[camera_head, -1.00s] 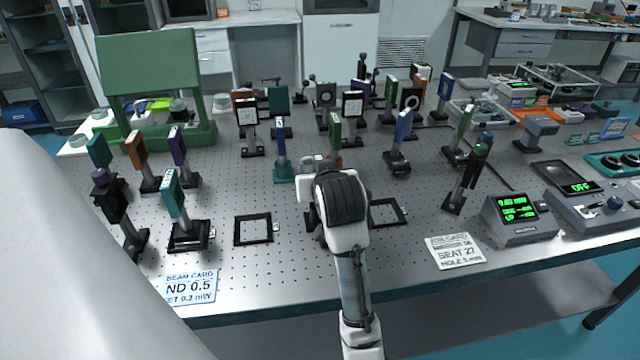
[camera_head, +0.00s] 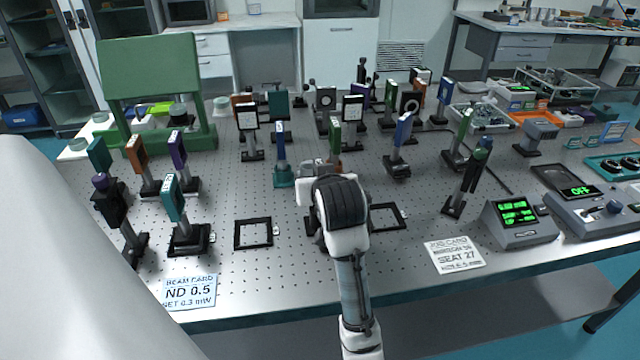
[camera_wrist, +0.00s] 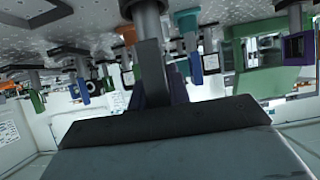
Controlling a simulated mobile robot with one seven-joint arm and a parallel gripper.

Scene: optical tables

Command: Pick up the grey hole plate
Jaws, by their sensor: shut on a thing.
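My gripper (camera_wrist: 165,120) fills the lower part of the wrist view, which looks upside down. It is shut on a dark grey plate (camera_wrist: 152,75), seen nearly edge-on, with a dark round post (camera_wrist: 147,7) above it in the picture. No hole shows from this angle, and the fingertips are not clearly visible. In the head view, my wrist hides the held plate and most of the gripper, low over the middle of the optical table (camera_head: 330,285). Another dark plate with a round hole (camera_head: 325,97) stands farther back.
A green plate (camera_head: 336,133) and a blue plate on a teal base (camera_head: 282,175) stand just beyond my gripper. Black square frames lie left (camera_head: 253,233) and right (camera_head: 387,216) of my arm. A meter (camera_head: 520,218) stands right. The table front is mostly clear.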

